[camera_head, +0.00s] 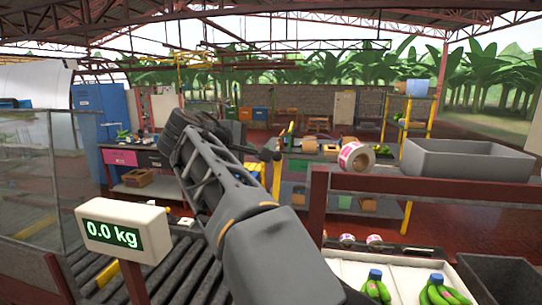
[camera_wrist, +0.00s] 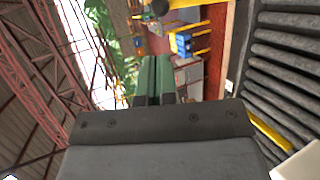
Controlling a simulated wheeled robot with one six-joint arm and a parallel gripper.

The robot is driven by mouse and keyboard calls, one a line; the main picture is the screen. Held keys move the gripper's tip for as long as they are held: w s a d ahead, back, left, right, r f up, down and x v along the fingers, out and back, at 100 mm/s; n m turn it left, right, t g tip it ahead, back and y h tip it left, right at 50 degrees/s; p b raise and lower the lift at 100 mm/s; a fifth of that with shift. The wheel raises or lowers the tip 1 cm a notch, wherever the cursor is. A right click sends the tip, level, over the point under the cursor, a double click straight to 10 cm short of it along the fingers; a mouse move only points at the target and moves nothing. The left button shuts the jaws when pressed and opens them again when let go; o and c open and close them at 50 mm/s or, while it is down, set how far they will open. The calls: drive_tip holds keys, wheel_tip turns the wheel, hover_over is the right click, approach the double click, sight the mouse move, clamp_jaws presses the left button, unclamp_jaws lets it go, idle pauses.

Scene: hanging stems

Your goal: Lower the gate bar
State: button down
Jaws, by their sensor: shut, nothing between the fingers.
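The gate bar (camera_head: 277,182) appears to be the yellow bar with a dark knob on top, standing upright just right of my arm in the head view. In the tilted wrist view the yellow bar (camera_wrist: 188,27) runs across the top, with its dark knob (camera_wrist: 160,8) beyond the fingertips. My gripper (camera_head: 236,143) is raised above the rollers, left of the knob. In the wrist view its fingers (camera_wrist: 153,62) are shut together with nothing between them. I see a gap between fingers and knob, but cannot tell its depth.
A roller conveyor (camera_head: 184,262) lies below my arm, with a scale display (camera_head: 124,232) reading 0.0 kg at its left. A red-brown rail (camera_head: 420,185) bearing a tape roll (camera_head: 356,157) and grey bin (camera_head: 470,160) stands right. Green bananas (camera_head: 376,289) lie low right.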

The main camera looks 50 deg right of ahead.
sight(275, 156)
drive_tip(key=p+x, duration=0.3)
drive_tip(key=x, duration=0.9)
drive_tip(key=shift+w+d+f, duration=0.1)
drive_tip(key=shift+w+d, duration=0.05)
drive_tip(key=shift+d, duration=0.25)
